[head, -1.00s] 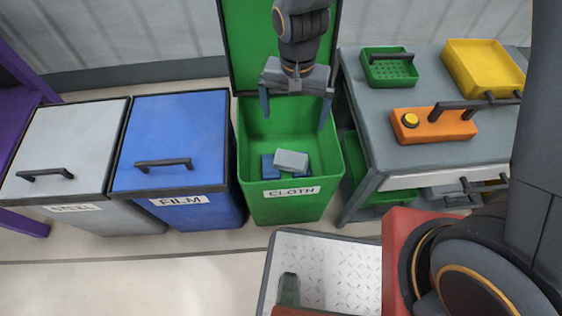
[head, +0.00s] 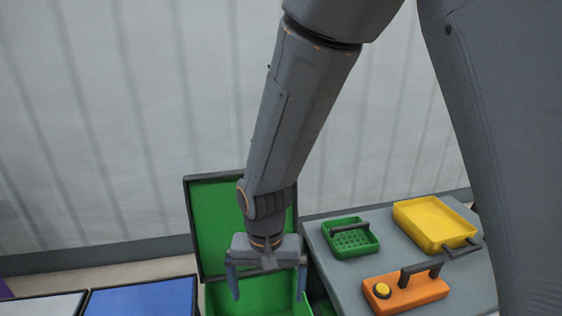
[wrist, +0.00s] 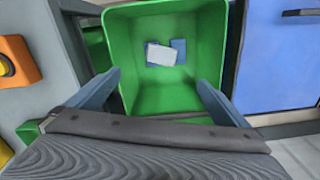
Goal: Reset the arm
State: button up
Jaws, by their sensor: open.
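My gripper (head: 268,283) hangs over the green bin (head: 222,300), with its fingers spread wide and nothing between them. The wrist view also shows my gripper (wrist: 160,95) open above the green bin (wrist: 125,55). Inside the bin lie a pale grey block (wrist: 161,54) and blue pieces (wrist: 179,47). The bin's green lid (head: 217,222) stands raised behind my gripper. The bin's contents are out of sight in the head view.
A blue-lidded bin (head: 140,298) and a grey-lidded bin (head: 40,305) stand to the left, both shut. The grey table (head: 340,272) at right bears a green basket (head: 350,241), a yellow tray (head: 432,222) and an orange box (head: 405,291) with a yellow button.

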jog(key=s+d+r+n, duration=0.6)
jog(key=s+r, duration=0.5)
jog(key=r, duration=0.1)
jog(key=d+r+m+p, duration=0.6)
jog(key=d+r+p, duration=1.1)
jog(key=p, duration=0.8)
notch_tip(320, 180, up, 4)
jog(key=shift+f, duration=0.1)
jog(key=shift+s, duration=0.1)
